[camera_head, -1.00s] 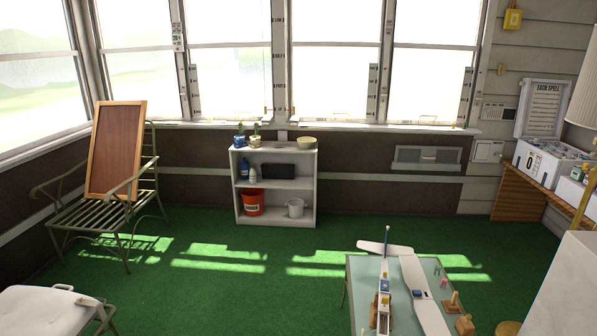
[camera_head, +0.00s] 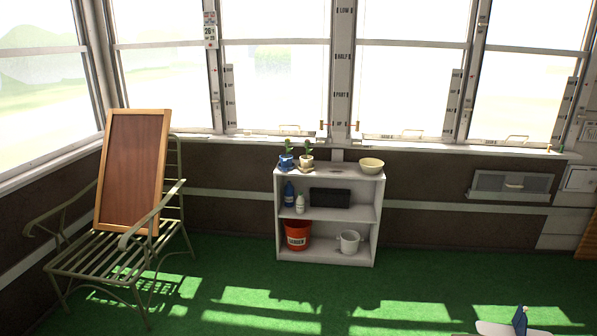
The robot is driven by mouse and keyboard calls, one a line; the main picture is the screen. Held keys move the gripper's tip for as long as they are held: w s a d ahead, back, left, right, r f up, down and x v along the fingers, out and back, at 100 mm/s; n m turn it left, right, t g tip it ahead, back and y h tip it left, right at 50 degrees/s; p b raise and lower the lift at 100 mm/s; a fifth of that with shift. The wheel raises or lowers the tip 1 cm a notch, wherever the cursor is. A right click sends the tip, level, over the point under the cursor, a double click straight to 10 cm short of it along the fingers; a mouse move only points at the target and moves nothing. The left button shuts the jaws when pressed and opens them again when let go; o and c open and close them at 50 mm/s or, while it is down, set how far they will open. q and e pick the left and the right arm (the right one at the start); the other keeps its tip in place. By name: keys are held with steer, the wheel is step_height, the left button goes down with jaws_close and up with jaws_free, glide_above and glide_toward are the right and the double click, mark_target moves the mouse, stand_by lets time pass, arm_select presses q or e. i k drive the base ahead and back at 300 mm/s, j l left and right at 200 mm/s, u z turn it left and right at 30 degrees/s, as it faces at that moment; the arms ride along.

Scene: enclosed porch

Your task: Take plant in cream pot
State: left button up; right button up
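The plant in the cream pot (camera_head: 306,160) stands upright on top of a white shelf unit (camera_head: 326,177), toward its left end. Its pot rests on a small tan saucer or base. A second plant in a blue pot (camera_head: 287,161) stands close beside it on the left. A cream bowl (camera_head: 371,166) sits at the right end of the same top.
The lower shelves hold bottles, a dark box (camera_head: 330,197), an orange bucket (camera_head: 297,235) and a white pail (camera_head: 349,242). A metal bench (camera_head: 110,258) with a framed board (camera_head: 132,170) stands left. Green carpet before the shelf is clear.

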mark_target(307, 160)
steer(key=i+z, duration=0.1)
steer(key=i, duration=0.4)
steer(key=i+z, duration=0.1)
steer(key=i, duration=0.4)
steer(key=i+z, duration=0.1)
steer(key=i, duration=0.4)
steer(key=i+j+z, duration=0.15)
steer(key=i, duration=0.35)
steer(key=i+j+z, duration=0.1)
steer(key=i, duration=0.35)
steer(key=i+j+z, duration=0.1)
steer(key=i, duration=0.4)
steer(key=i+j+z, duration=0.1)
steer(key=i+j, duration=0.2)
steer(key=i, duration=0.2)
